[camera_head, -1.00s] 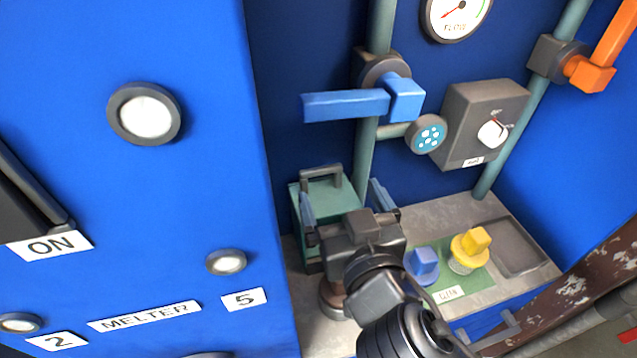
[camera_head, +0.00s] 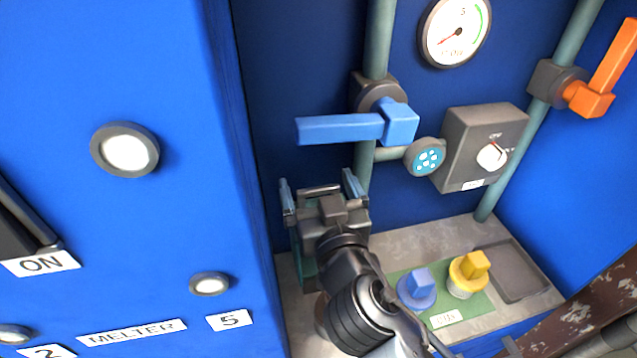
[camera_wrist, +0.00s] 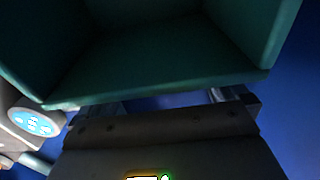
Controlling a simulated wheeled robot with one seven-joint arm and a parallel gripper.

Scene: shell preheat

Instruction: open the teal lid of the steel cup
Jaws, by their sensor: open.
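The teal lid (camera_head: 304,264) is a boxy piece at the left of the grey shelf, mostly hidden behind my gripper and arm. A grey bar handle (camera_head: 319,190) shows at its top. In the wrist view the teal lid (camera_wrist: 150,55) is large and close, with a hollow inside. A round metal part, probably the steel cup (camera_head: 320,318), shows at the left of my arm; the rest is hidden. My gripper (camera_head: 319,192) is open, one finger on each side of the bar. I cannot tell whether they touch it.
A blue lever valve (camera_head: 345,129) juts out above my gripper. The blue melter panel (camera_head: 150,240) stands close on the left. A blue knob piece (camera_head: 416,288) and a yellow one (camera_head: 468,274) stand on a green mat right of my arm. An empty recess (camera_head: 515,272) lies farther right.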

